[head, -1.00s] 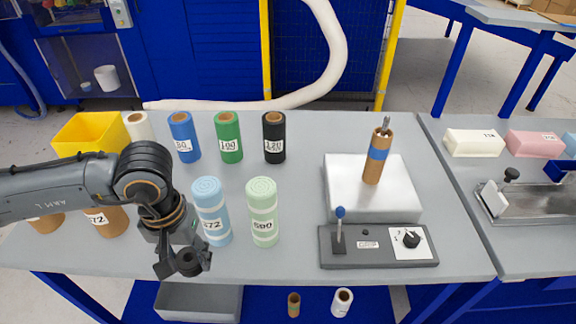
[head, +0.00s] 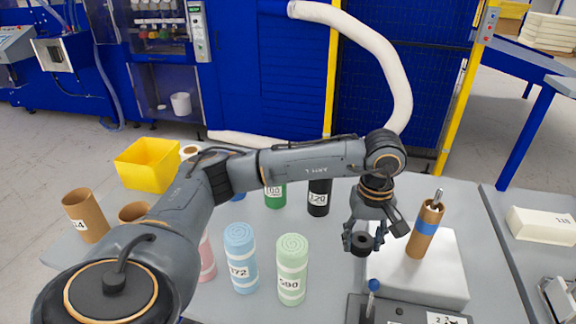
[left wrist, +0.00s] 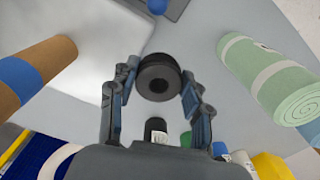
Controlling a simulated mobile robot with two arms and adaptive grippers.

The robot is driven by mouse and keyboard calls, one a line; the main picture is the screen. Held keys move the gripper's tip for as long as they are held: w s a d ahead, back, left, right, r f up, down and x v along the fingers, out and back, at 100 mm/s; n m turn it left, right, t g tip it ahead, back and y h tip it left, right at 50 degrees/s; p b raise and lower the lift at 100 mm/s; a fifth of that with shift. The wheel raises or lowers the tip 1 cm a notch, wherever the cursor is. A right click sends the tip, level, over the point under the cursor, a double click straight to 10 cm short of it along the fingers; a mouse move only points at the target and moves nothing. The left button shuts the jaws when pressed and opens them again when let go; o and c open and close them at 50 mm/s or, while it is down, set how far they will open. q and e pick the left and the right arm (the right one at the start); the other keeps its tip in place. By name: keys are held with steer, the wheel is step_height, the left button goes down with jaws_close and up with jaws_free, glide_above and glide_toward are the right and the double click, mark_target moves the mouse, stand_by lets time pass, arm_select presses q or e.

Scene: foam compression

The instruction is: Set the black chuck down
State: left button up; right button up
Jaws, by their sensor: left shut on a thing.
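The black chuck (head: 361,244) is a short dark ring with a round hole. It shows face-on in the left wrist view (left wrist: 158,76). My left gripper (head: 367,240) is shut on it, with a finger at either side, and holds it above the table. It is just left of the white block (head: 448,268), which bears an upright brown tube with a blue band (head: 425,230) on a metal spindle. The tube also shows at the left of the left wrist view (left wrist: 25,75). My right gripper is not in view.
A grey control panel with a blue-knobbed lever (head: 372,288) lies in front of the block. Light blue (head: 241,258) and green (head: 291,268) foam rolls stand to the left. A black roll (head: 319,198) stands behind. Grey table (head: 330,265) is bare between the green roll and the panel.

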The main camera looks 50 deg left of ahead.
arm_select(q)
steer(key=w+a+f+n, duration=0.3)
steer(key=a+n, duration=0.5)
steer(key=p, duration=0.3)
glide_above(334, 256)
step_height(334, 256, down, 6)
steer(key=shift+r, duration=0.25)
step_height(334, 256, down, 4)
steer(key=shift+r+p, duration=0.2)
steer(key=shift+p, duration=0.2)
steer(key=shift+f, duration=0.35)
steer(key=o, duration=0.7)
steer(key=shift+f+b, duration=0.1)
steer(key=shift+b, duration=0.2)
steer(key=o, duration=0.5)
